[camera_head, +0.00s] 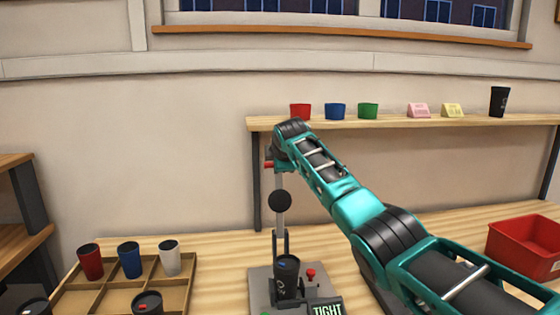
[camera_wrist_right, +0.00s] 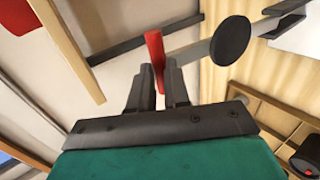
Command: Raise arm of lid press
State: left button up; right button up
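The lid press (camera_head: 258,290) stands on the table, with a dark cup (camera_head: 287,278) on its base. Its grey arm (camera_head: 279,232) points nearly straight up from the hinge behind the cup. A round black pad (camera_head: 280,201) sits partway up that arm, well above the cup. A red handle (camera_head: 269,165) is at the arm's top; in the right wrist view the red handle (camera_wrist_right: 154,48) lies between the fingers. My right gripper (camera_wrist_right: 160,75) appears closed on it; the head view mostly hides the fingers behind the wrist. My left gripper is not in view.
A sign reading TIGHT (camera_head: 327,309) and a red button (camera_head: 311,274) are by the press. A wooden divided tray (camera_head: 180,293) with several cups is left, a red bin (camera_head: 525,245) right. A shelf (camera_head: 400,123) with cups and cards runs behind my right arm.

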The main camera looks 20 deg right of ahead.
jog(key=o, duration=0.5)
notch_tip(320, 180, down, 2)
jog(key=shift+a+f, duration=0.1)
jog(key=shift+c, duration=0.2)
jog(key=shift+w+g, duration=0.1)
jog(key=shift+g, duration=0.2)
jog(key=shift+r, duration=0.2)
jog(key=b+v, duration=0.1)
jog(key=v, duration=1.2)
jog(key=shift+r, duration=0.1)
